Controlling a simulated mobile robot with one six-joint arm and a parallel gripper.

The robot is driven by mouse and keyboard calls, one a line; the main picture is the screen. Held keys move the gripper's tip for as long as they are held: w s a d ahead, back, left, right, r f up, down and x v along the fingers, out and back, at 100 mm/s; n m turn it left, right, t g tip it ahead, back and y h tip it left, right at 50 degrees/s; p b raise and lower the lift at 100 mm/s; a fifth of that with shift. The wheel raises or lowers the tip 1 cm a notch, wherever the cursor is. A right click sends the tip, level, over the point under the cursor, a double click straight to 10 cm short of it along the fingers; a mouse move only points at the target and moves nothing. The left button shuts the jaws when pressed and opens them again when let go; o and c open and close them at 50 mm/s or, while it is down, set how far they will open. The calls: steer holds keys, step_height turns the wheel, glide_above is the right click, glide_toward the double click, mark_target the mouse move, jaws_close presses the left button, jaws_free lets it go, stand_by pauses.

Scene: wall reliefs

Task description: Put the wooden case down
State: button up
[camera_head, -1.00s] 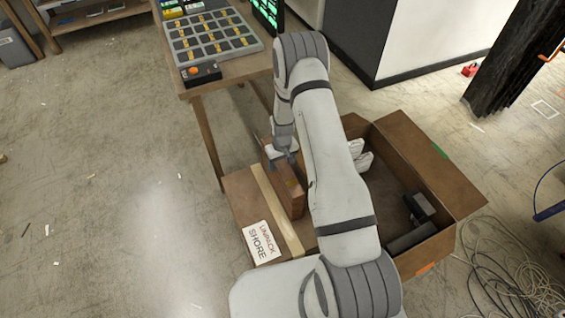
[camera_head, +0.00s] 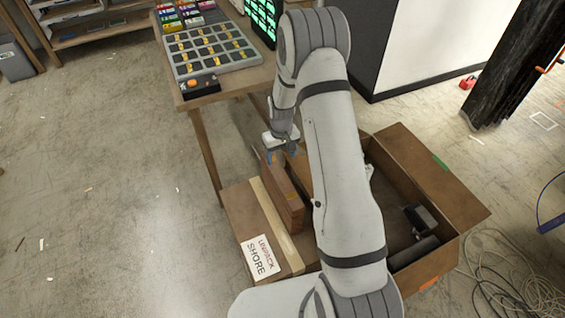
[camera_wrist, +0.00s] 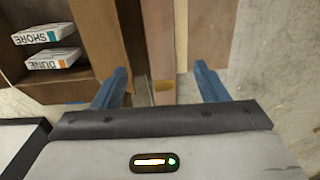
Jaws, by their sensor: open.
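In the wrist view the case (camera_wrist: 163,50) appears as a brown band between my fingers. My gripper (camera_head: 281,156) is open and empty, above the far end of the case and apart from it. Both blue fingers of my gripper (camera_wrist: 160,82) show in the wrist view, spread to either side of the band. My arm hides part of the carton behind the case.
The open carton (camera_head: 452,250) holds dark items at its right end. White boxes lie in it in the wrist view (camera_wrist: 50,58). Its left flap (camera_head: 238,212) bears a label. A table (camera_head: 236,88) with a sorting tray (camera_head: 212,47) stands behind. Cables (camera_head: 510,285) lie at right.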

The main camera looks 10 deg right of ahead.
steer(key=s+r+m+t, duration=0.1)
steer(key=s+r, duration=0.5)
steer(key=r, duration=0.5)
steer(key=s+r+t, duration=0.1)
steer(key=s+r, duration=0.4)
steer(key=r, duration=0.7)
steer(key=s+r, duration=0.4)
steer(key=s, duration=0.5)
steer(key=s+r+m+t, duration=0.1)
steer(key=s+r, duration=0.2)
steer(key=s, duration=0.6)
steer(key=shift+a+r, duration=0.15)
steer(key=shift+r, duration=0.25)
